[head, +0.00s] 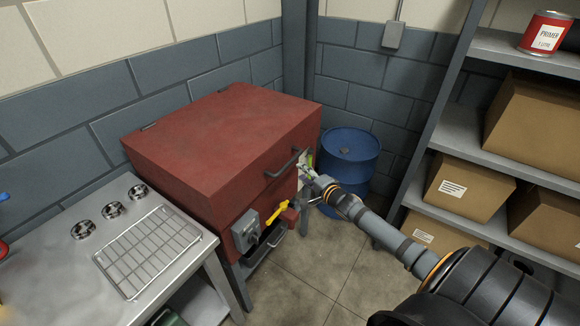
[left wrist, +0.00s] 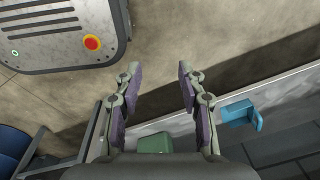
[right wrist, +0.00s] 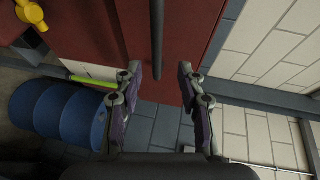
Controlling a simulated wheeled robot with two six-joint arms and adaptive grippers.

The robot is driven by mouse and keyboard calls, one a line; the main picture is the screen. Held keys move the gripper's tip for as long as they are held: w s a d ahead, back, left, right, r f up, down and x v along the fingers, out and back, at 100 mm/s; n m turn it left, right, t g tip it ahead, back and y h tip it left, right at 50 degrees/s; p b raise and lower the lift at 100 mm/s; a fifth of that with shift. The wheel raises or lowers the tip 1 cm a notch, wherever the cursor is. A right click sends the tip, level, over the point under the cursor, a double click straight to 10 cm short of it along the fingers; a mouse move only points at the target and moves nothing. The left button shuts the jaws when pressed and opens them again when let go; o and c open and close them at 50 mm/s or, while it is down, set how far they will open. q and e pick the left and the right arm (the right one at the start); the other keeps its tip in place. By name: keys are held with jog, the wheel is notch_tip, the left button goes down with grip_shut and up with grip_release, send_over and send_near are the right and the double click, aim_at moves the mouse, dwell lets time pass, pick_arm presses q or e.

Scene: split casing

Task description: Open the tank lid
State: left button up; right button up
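The tank (head: 220,205) is a red box on legs against the wall, its red lid (head: 222,125) lying flat and closed on top. A dark bar handle (head: 283,165) is on the lid's front side. My right gripper (head: 306,168) is close to the handle, just right of it. In the right wrist view the right gripper (right wrist: 158,75) is open, and the handle bar (right wrist: 157,35) runs into the gap between its fingers; I cannot tell whether it is fully between them. My left gripper (left wrist: 157,70) is open and empty, and is outside the head view.
A yellow valve lever (head: 279,209) and grey box (head: 246,232) are on the tank's front. A blue drum (head: 350,155) stands right of the tank. A metal counter (head: 85,265) with a wire rack is at left. Shelves with cartons (head: 465,185) are at right.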

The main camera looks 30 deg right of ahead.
aim_at(289, 162)
jog(key=w+b, duration=0.3)
jog(key=w+f+b, duration=0.1)
jog(key=w+b, duration=0.2)
jog(key=w+f+b, duration=0.1)
jog(key=w+b, duration=0.2)
jog(key=shift+w+f, duration=0.2)
jog(key=shift+w, duration=0.15)
grip_shut()
